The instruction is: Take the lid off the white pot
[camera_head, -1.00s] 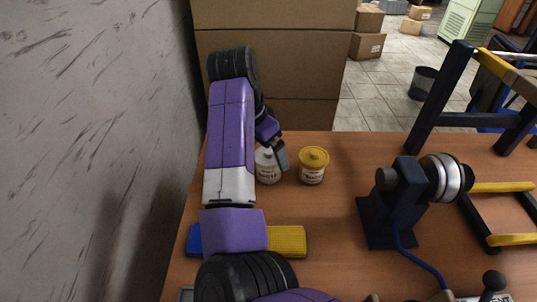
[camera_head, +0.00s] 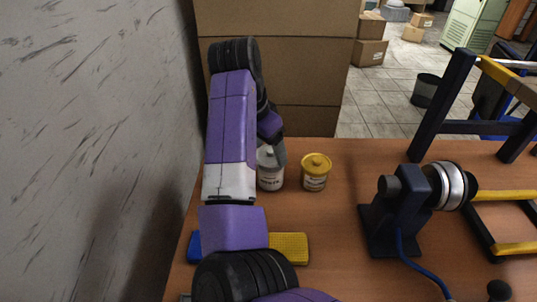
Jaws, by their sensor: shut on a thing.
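The white pot (camera_head: 270,180) stands upright on the table near its far left edge. Its upper left side and most of its lid (camera_head: 264,156) are hidden behind my arm and gripper. My gripper (camera_head: 277,156) is at the top of the white pot, shut on its lid as far as I can see. I cannot tell whether the lid is still seated on the pot. A yellow-lidded pot (camera_head: 315,173) stands just right of the white pot, apart from it.
A dark machine with a silver ring (camera_head: 402,205) and blue cable stands right of the pots. A blue and yellow frame (camera_head: 445,110) stands at the far right. Yellow (camera_head: 289,247) and blue (camera_head: 194,245) blocks lie under my arm. A grey wall (camera_head: 95,150) is close at left.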

